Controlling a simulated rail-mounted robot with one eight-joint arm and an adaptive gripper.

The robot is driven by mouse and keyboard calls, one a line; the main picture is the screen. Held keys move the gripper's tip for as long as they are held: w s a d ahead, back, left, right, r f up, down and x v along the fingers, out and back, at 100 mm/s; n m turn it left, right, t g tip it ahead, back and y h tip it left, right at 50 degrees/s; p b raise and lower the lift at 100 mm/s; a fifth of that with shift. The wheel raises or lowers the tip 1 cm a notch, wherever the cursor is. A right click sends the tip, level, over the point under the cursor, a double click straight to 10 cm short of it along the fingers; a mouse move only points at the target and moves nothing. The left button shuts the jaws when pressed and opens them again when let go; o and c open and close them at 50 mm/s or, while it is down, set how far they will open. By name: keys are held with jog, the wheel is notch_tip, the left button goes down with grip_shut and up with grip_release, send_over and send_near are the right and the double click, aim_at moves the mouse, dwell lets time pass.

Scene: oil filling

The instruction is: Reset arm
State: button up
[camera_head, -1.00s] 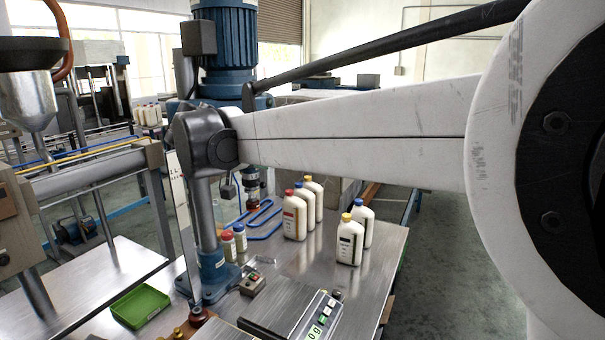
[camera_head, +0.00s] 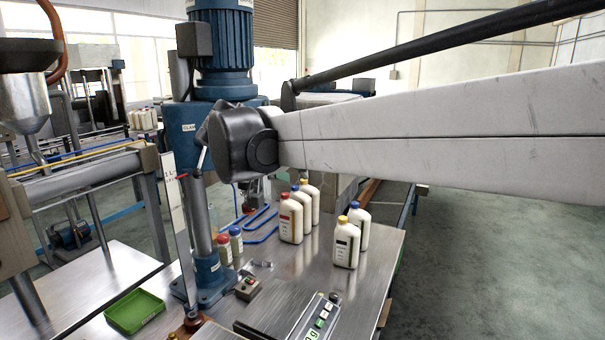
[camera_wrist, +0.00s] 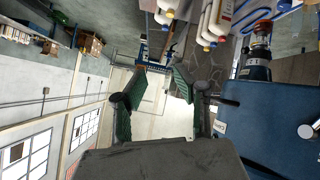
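My gripper (camera_wrist: 157,88) shows in the wrist view with its two green-padded fingers spread apart and nothing between them. Beyond the fingers are the room's wall and ceiling. In the head view my arm crosses from the right, and its dark wrist end is in front of the blue drill-press-like machine (camera_head: 228,50); the fingers cannot be made out clearly there. White bottles with red (camera_head: 290,218), blue (camera_head: 310,207) and yellow caps (camera_head: 347,241) stand upright on the metal table (camera_head: 290,265), apart from my gripper.
Two small bottles (camera_head: 230,246) stand beside the machine's column. A small button box (camera_head: 248,288), a scale with a green-lit panel (camera_head: 318,318) and a green tray (camera_head: 134,311) are at the front. A metal hopper (camera_head: 24,100) is at the left. Open floor (camera_head: 480,240) is at the right.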

jog(key=s+d+f+g+y+b, duration=0.1)
jog(key=s+d+f+b, duration=0.1)
jog(key=s+d+f, duration=0.4)
jog(key=s+d+f+g+y+b, duration=0.1)
jog(key=s+d+f, duration=0.2)
jog(key=s+d, duration=0.65)
jog(key=s+d+f+y+b, duration=0.1)
jog(key=s+d+f, duration=0.3)
jog(key=s+f, duration=0.3)
jog(key=s+d+f+n+y+b, duration=0.1)
jog(key=s+d+f, duration=0.3)
jog(key=s+f, duration=0.4)
jog(key=shift+s+f+y+b, duration=0.15)
jog(key=shift+s+y+b, duration=0.5)
jog(key=shift+s+y, duration=0.05)
